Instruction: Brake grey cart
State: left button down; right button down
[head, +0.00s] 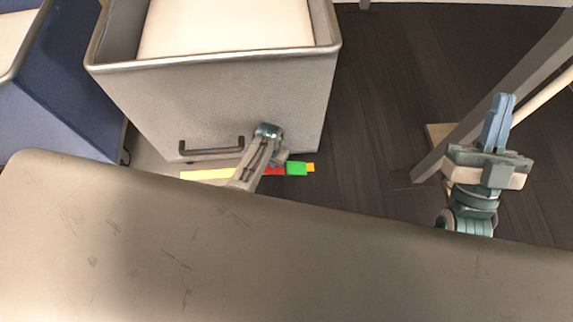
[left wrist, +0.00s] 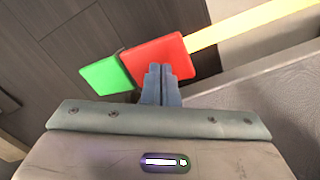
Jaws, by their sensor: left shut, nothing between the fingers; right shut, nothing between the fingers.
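The grey cart (head: 220,105) stands ahead, with a dark handle (head: 211,147) low on its front face. At its foot a yellow bar (head: 205,174) runs along, with a red pad (head: 273,171) and a green pad (head: 296,168) towards its right end. My left gripper (head: 282,157) is shut and empty, low by the cart's right front corner above the pads. In the left wrist view its closed fingers (left wrist: 160,72) overlap the red pad (left wrist: 158,61), beside the green pad (left wrist: 104,77); contact cannot be told. My right gripper (head: 499,108) is shut and empty, pointing up at the right.
A blue cart (head: 55,105) stands close on the left of the grey one. A pale slanted post (head: 510,85) stands at the right, near my right gripper. Dark floor (head: 375,120) is clear between the grey cart and the post.

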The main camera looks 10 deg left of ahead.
pick_arm(q)
jog(key=shift+f+b, duration=0.85)
jog(key=shift+f, duration=0.35)
dwell(0.4)
jog(key=shift+r, duration=0.1)
notch_tip(320, 180, up, 7)
jog(key=p, duration=0.8)
dwell(0.5)
